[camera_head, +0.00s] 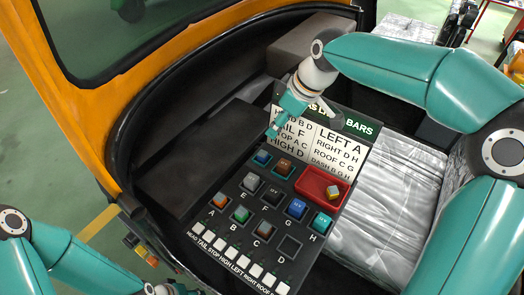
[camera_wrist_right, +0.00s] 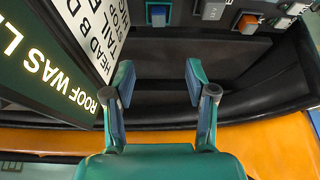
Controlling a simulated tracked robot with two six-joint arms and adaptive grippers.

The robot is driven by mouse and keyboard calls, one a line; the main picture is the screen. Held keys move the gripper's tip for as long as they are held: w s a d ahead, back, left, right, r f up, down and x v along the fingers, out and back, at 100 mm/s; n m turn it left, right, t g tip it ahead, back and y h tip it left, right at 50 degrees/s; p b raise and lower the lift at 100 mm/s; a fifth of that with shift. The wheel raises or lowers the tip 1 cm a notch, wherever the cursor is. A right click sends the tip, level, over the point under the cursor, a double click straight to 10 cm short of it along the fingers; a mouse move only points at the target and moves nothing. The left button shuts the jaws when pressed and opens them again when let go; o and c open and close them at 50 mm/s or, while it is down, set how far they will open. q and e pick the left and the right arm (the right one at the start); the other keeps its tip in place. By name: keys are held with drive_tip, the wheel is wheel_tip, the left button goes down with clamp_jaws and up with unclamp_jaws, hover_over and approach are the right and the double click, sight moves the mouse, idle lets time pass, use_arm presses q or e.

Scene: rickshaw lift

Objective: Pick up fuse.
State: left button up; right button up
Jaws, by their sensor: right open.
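The fuse panel (camera_head: 230,247) fills the middle of the head view, with several coloured fuses in lettered sockets. An orange fuse (camera_head: 220,201) is at A, a green fuse (camera_head: 241,214) at B and a teal fuse (camera_head: 321,222) at H. Socket D (camera_head: 290,246) looks empty. A yellow-and-white fuse (camera_head: 333,192) lies in a red tray (camera_head: 311,187). My right gripper (camera_head: 279,122) is above the panel's far left edge, in front of the sign. In the right wrist view its fingers (camera_wrist_right: 160,80) are apart with nothing between them. My left gripper (camera_head: 168,289) is cut off at the bottom edge.
A lettered sign board (camera_head: 340,137) stands at the panel's far end; it also shows close on the left in the right wrist view (camera_wrist_right: 60,60). A silver seat (camera_head: 385,215) lies to the right. The orange rickshaw frame (camera_head: 95,120) bounds the left.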

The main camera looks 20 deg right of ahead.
hover_over(262, 152)
drive_tip(key=s+d, duration=0.1)
drive_tip(key=s, duration=0.1)
drive_tip(key=f, duration=0.8)
drive_tip(key=shift+w+f+p, duration=0.2)
drive_tip(key=shift+f+p, duration=0.05)
drive_tip(key=shift+p, duration=0.05)
drive_tip(key=shift+d+p+x, duration=0.15)
drive_tip(key=shift+p+x, duration=0.25)
drive_tip(key=shift+x, duration=1)
drive_tip(key=shift+d+p+x, duration=0.15)
drive_tip(key=shift+p+x, duration=0.2)
drive_tip(key=shift+x, duration=1.05)
drive_tip(key=shift+s, duration=0.15)
drive_tip(key=c, duration=0.8)
